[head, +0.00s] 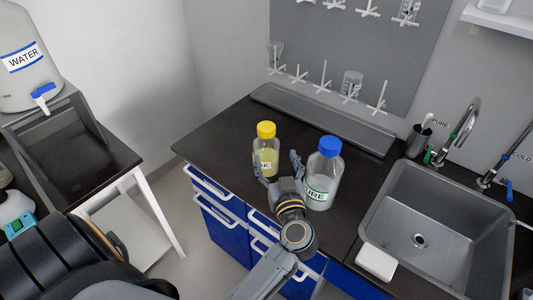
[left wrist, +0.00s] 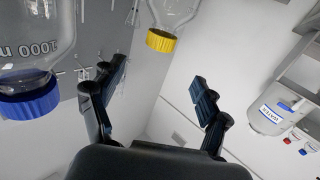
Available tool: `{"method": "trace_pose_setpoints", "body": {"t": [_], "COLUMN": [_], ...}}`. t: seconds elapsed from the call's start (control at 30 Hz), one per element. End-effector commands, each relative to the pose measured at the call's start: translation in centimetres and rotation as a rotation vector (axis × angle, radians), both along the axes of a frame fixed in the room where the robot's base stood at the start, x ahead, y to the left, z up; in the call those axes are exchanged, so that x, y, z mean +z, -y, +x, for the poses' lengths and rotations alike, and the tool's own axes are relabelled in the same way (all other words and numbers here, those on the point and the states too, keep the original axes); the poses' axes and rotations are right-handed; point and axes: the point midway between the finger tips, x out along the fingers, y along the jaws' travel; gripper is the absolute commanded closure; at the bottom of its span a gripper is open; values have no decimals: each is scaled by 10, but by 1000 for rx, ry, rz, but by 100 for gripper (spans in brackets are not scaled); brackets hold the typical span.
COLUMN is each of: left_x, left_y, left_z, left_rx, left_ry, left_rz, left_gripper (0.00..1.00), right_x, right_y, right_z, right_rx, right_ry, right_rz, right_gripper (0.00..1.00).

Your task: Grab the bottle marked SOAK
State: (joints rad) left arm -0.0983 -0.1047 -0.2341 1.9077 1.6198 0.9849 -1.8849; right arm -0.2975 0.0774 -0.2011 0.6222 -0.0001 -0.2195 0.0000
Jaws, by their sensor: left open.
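The bottle with the yellow cap (head: 265,130) stands upright on the black counter, holding yellowish liquid. Its label is partly hidden by my gripper; the last letters look like "AK". My left gripper (head: 277,170) is open, on the near side of this bottle, with one finger overlapping its label in the head view. In the left wrist view the yellow-capped bottle (left wrist: 162,40) appears beyond and between the open fingers (left wrist: 157,78), with nothing held. I cannot tell whether a finger touches it. My right gripper is not in view.
A blue-capped bottle (head: 323,180), label ending in "RE", stands close to the gripper's right. It also shows in the left wrist view (left wrist: 30,95). The sink (head: 440,225) is on the right. A drying rack (head: 322,120) lines the back. Counter behind the yellow-capped bottle is clear.

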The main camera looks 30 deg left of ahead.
Motion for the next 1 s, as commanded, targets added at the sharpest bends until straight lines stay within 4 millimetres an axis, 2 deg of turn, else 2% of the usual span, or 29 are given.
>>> {"method": "trace_pose_setpoints", "body": {"t": [0.3,1.0], "left_x": [2,-2], "left_y": [-43,-93], "left_z": [42,96], "left_rx": [8,4], "left_ry": [-3,-3], "left_rz": [3,1], "left_gripper": [24,24], "right_x": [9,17], "right_y": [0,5], "right_z": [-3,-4], "right_rx": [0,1], "right_ry": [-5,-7], "right_rz": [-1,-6], "right_gripper": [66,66]}}
